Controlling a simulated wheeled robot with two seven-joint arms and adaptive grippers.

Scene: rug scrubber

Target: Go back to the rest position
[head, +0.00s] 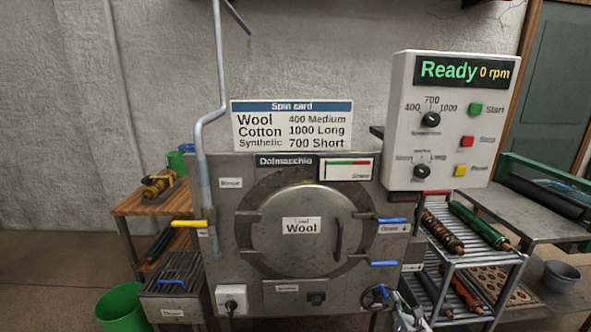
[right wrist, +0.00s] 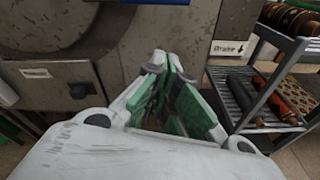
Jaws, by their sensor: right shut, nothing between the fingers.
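My right gripper (head: 408,312) shows at the bottom edge of the head view, just right of the black handwheel (head: 377,297). In the right wrist view its green-padded fingers (right wrist: 168,72) are together, with nothing between them. The gripper is in front of the machine's lower right part, apart from the shelf rack. The grey machine (head: 230,245) has a round door (head: 297,250) labelled "Wool", which is shut. The control box (head: 452,120) reads "Ready 0 rpm". My left gripper is not in view.
A metal rack (head: 470,262) with rollers stands right of the machine; it also shows close by in the right wrist view (right wrist: 285,128). A green bucket (head: 122,307) and a wooden table (head: 150,205) stand at left.

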